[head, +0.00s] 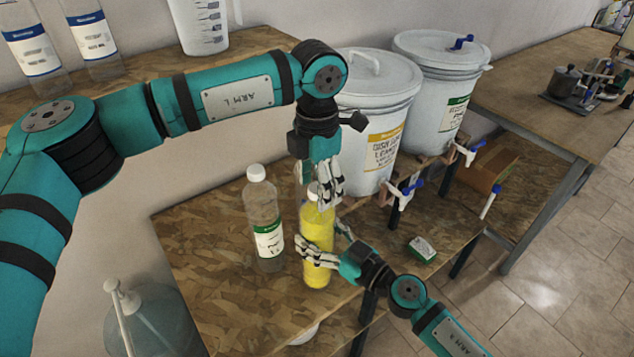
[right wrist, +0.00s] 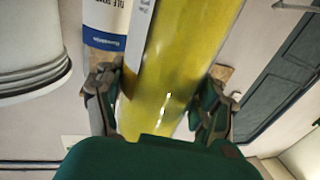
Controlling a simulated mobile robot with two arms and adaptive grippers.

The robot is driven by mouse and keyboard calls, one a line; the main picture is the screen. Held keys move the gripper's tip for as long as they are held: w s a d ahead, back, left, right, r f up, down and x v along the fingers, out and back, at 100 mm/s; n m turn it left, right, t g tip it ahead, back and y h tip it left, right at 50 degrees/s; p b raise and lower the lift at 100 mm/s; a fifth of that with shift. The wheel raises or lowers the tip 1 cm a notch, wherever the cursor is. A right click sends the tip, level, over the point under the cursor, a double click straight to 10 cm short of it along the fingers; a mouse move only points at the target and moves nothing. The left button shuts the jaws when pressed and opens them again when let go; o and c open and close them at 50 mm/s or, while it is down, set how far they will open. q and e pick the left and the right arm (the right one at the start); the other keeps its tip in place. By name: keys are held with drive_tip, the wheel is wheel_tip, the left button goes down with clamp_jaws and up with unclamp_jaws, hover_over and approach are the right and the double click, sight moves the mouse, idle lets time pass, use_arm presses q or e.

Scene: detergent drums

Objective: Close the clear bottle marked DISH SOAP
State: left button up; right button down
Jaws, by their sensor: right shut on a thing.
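A clear bottle of yellow liquid (head: 317,238) stands upright on the wooden bench; its marking is not readable. My right gripper (head: 318,252) is shut around its lower body. The same bottle fills the middle of the right wrist view (right wrist: 180,60), between the fingers of my right gripper (right wrist: 160,105). My left gripper (head: 323,192) is at the bottle's top, fingers pointing down, partly hiding the neck.
Two white lidded drums, one with a yellow label (head: 375,110) and one with a green label (head: 435,85), stand behind on the right, with blue-handled taps. A small green-and-white box (head: 422,249) lies near the bench's right edge. Blue-labelled bottles (head: 92,35) stand on the shelf.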

use_arm(q)
wheel_tip(320, 180, up, 12)
idle(0.6)
use_arm(e)
drive_tip(key=shift+c, duration=0.2)
unclamp_jaws()
drive_tip(key=v, duration=1.2)
